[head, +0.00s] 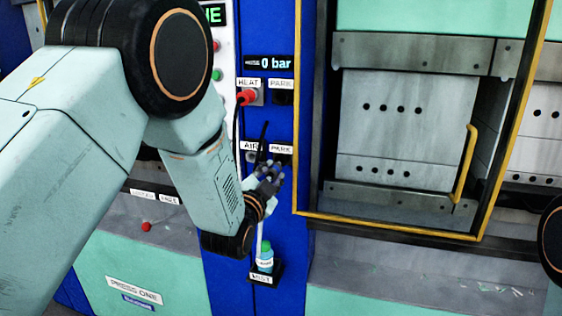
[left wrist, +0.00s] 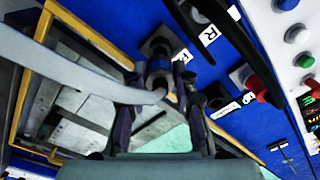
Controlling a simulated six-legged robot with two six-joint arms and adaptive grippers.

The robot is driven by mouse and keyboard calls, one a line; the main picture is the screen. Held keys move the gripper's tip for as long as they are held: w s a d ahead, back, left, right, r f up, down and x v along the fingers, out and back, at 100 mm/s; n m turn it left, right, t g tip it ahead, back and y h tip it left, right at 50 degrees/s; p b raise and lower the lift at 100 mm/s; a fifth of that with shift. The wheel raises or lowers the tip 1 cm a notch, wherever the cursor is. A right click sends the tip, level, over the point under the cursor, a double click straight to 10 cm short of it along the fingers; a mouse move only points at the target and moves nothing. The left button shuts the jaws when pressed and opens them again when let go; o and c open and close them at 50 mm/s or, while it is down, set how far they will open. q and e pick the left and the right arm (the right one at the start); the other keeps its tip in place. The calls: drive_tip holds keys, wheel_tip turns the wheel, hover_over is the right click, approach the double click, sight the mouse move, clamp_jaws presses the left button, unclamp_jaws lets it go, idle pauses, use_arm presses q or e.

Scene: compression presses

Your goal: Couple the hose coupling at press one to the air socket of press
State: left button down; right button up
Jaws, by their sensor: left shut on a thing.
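My left gripper (head: 268,178) is at the blue panel of press one, just below the lower PARK label (head: 281,149). It is shut on the hose coupling (left wrist: 158,72), which the fingers mostly hide in the head view. In the left wrist view the coupling's tip is at the dark park socket (left wrist: 157,45); I cannot tell whether it is seated or just in front. The pale hose (left wrist: 80,75) runs from the coupling to the left in that view. The air socket (head: 251,156) is empty, under the AIR label, left of the park socket. My right gripper is not in view.
The red heat plug (head: 247,97) sits above, its black cable hanging near the AIR label. A small bottle (head: 265,258) stands on a holder below my gripper. The yellow-framed press opening (head: 467,165) is to the right.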

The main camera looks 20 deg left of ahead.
use_arm(q)
drive_tip(key=shift+s, duration=1.6)
drive_tip(key=shift+s+r, duration=0.1)
